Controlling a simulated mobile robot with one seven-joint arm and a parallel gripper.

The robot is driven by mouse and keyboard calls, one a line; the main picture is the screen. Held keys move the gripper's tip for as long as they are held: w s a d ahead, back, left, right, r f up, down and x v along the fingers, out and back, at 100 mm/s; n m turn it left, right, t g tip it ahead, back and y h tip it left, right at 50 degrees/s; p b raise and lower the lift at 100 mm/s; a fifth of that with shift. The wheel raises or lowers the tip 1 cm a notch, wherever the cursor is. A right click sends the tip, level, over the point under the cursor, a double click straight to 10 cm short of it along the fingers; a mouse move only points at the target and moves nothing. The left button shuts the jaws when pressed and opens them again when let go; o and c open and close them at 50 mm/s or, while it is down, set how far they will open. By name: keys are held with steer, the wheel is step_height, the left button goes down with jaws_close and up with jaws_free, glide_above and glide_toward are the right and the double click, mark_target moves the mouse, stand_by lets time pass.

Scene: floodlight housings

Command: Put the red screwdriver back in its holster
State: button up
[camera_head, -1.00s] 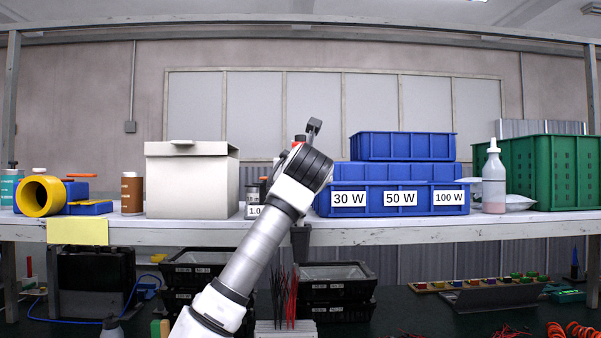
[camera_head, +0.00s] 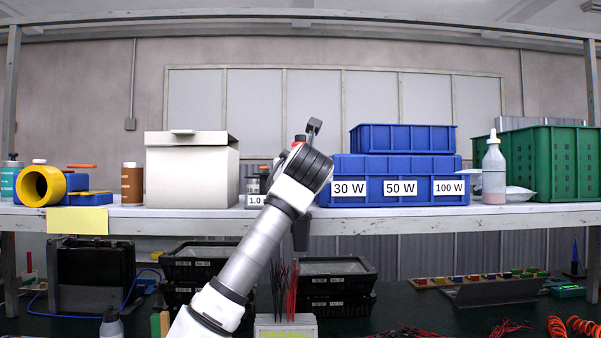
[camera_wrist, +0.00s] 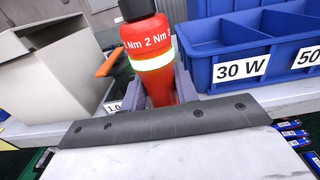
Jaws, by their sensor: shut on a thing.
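My gripper (camera_wrist: 160,88) is shut on the red screwdriver (camera_wrist: 152,48), which stands roughly upright between the fingers in the wrist view. Its handle is red with a pale yellow-green band, "2 Nm" lettering and a black top. In the head view my arm hides most of it, and only a bit of red (camera_head: 298,138) shows beside the wrist. A dark holster-like piece (camera_head: 300,236) hangs at the shelf's front edge, partly behind my arm. The screwdriver's lower end is hidden, so I cannot tell how it sits relative to that piece.
On the shelf (camera_head: 400,217), a white box (camera_head: 190,170) stands left of my arm and blue bins (camera_head: 400,168) stand close right. Black trays (camera_head: 335,275) and a holder of red and black leads (camera_head: 286,325) are below.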

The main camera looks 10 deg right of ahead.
steer(key=shift+f+b, duration=0.6)
steer(key=shift+f, duration=0.05)
steer(key=o, duration=1.1)
steer(key=shift+o, duration=0.2)
steer(key=s+a+b, duration=0.2)
steer(key=s+b, duration=0.2)
steer(key=s, duration=0.9)
steer(key=shift+s+a+b, duration=0.3)
steer(key=shift+a+b, duration=0.05)
steer(key=shift+a, duration=0.05)
